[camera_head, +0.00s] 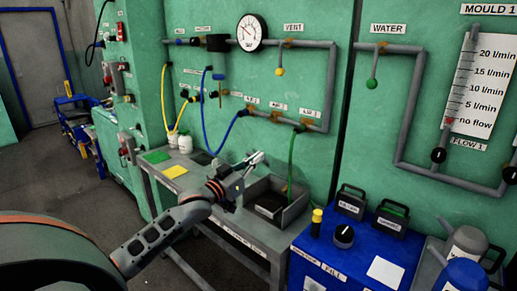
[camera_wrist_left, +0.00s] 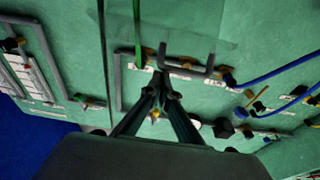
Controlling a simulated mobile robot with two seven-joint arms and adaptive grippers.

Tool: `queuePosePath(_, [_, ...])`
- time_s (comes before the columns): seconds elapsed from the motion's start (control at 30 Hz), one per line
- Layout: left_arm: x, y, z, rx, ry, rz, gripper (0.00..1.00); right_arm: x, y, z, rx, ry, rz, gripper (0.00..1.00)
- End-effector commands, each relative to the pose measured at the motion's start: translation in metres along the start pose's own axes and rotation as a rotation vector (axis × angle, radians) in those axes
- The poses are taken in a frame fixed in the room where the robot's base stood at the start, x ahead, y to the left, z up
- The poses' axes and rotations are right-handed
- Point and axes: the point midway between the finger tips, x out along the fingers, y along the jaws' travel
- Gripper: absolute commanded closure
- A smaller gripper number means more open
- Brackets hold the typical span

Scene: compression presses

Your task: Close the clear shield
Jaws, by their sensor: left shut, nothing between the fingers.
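A faint see-through pane, which looks like the clear shield (camera_wrist_left: 205,25), shows in the left wrist view against the green wall, beyond my fingers. A grey U-shaped bar (camera_wrist_left: 186,68) lies at its edge. I cannot make out the pane in the head view. My left gripper (camera_head: 254,160) is over the bench, near the grey open-topped box. In the left wrist view its dark fingers (camera_wrist_left: 162,80) come together with nothing between them. They show close to the left end of the bar; I cannot tell whether they touch it. My right gripper is not in view.
The grey box (camera_head: 297,215) stands on the grey bench (camera_head: 250,235). Pipes, hoses and a gauge (camera_head: 251,32) are on the green wall behind. A blue cabinet (camera_head: 330,270) with black-handled containers (camera_head: 388,218) stands to the right. Open floor (camera_head: 50,175) lies at the left.

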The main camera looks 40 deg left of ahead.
Motion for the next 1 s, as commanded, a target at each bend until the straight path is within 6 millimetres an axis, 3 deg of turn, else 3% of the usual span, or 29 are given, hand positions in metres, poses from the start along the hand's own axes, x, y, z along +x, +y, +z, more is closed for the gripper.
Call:
queuePosePath(0.27, [-0.032, 0.0, 0.047, -0.006, 0.05, -0.003, 1.0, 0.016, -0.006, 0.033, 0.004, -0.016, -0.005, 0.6])
queuePosePath(0.5, [-0.054, -0.001, 0.083, -0.004, 0.2, -0.002, 1.0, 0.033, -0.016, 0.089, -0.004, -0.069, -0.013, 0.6])
queuePosePath(0.6, [-0.063, -0.001, 0.099, -0.005, 0.26, -0.002, 1.0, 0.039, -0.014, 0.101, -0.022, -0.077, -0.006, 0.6])
queuePosePath(0.77, [-0.073, -0.001, 0.123, -0.003, 0.357, -0.002, 1.0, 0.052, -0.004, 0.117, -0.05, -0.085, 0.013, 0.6])
queuePosePath(0.87, [-0.078, -0.001, 0.138, -0.004, 0.419, -0.002, 1.0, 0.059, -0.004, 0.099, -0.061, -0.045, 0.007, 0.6])
queuePosePath(1.0, [-0.084, -0.001, 0.154, -0.004, 0.503, -0.002, 1.0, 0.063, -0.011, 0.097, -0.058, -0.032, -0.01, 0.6])
